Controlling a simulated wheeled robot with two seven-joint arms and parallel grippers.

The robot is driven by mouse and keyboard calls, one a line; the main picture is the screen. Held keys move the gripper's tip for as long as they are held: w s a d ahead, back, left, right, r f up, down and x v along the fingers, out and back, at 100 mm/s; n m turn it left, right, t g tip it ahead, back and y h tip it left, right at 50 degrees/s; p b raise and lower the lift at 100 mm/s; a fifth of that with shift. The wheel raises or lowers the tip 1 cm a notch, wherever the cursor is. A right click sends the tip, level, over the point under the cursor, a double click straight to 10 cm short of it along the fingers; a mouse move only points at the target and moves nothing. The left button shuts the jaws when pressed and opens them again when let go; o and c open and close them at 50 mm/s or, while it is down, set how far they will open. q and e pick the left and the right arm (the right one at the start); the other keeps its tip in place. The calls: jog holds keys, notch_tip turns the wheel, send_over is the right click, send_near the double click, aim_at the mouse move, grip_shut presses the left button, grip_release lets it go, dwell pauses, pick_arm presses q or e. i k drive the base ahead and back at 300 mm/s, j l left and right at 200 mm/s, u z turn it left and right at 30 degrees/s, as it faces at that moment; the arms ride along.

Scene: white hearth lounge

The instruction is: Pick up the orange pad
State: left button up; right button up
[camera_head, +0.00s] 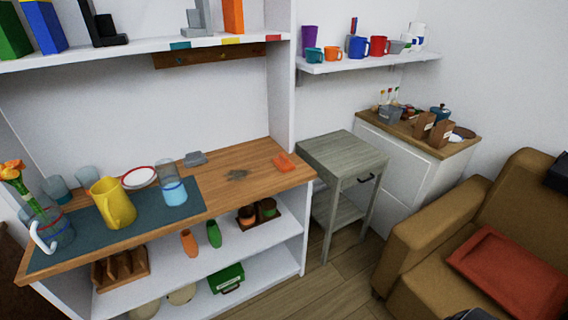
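A small orange pad (286,162) lies on the wooden counter top (240,158), close to its right end and next to the white upright panel. Nothing covers it.
On the counter, a dark flat object (237,175) and a grey block (195,158) lie left of the pad. A yellow pitcher (113,203) and glasses stand further left. A grey side table (343,155) stands right of the counter. A sofa (440,220) fills the right.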

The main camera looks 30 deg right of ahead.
aim_at(282, 162)
jog(key=i+l+u, duration=0.2)
jog(key=l, duration=0.25)
jog(key=l+u, duration=0.25)
jog(key=l, duration=0.25)
jog(key=i+l+u, duration=0.2)
jog(key=l, duration=0.3)
jog(key=k, duration=0.1)
